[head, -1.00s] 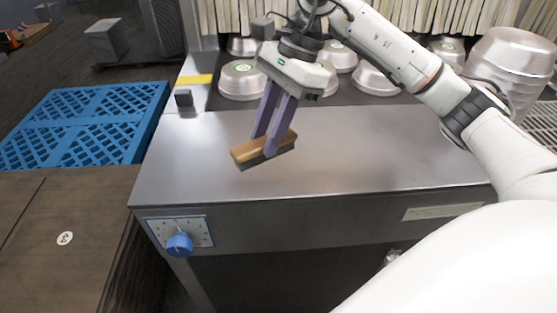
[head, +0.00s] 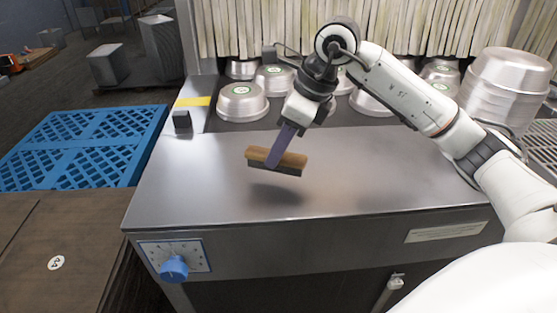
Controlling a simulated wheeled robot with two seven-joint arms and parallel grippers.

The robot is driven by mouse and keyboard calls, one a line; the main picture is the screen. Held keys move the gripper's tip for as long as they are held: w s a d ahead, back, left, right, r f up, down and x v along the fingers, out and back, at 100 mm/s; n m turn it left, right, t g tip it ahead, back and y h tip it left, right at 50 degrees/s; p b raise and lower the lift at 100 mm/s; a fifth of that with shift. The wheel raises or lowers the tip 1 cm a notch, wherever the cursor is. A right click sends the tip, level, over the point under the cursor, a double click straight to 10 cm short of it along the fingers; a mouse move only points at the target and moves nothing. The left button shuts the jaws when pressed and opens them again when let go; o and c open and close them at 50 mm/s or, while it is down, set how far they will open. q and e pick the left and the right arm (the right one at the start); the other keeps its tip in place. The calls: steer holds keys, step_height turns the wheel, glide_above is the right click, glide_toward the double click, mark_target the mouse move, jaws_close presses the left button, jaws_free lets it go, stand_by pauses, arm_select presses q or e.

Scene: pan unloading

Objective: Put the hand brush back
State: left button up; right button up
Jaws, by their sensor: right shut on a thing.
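The hand brush (head: 290,161) has a tan wooden back and dark bristles facing down. My right gripper (head: 273,160) is shut on it near its middle. The brush is held above the bare steel top of the machine (head: 365,180), with a shadow on the steel below it. Only one purple finger shows clearly; the other is hidden behind it. My left gripper is not in the head view.
Several upturned metal pans (head: 242,102) stand behind the arm, before a strip curtain (head: 290,25). A pan stack (head: 505,85) is at right. A small black block (head: 181,120) sits near a yellow strip (head: 192,101). A blue pallet (head: 85,145) lies left.

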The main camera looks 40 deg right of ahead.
steer(key=shift+f, duration=1.45)
steer(key=o, duration=1)
steer(key=shift+f, duration=0.1)
steer(key=shift+o, duration=0.2)
steer(key=v, duration=1.2)
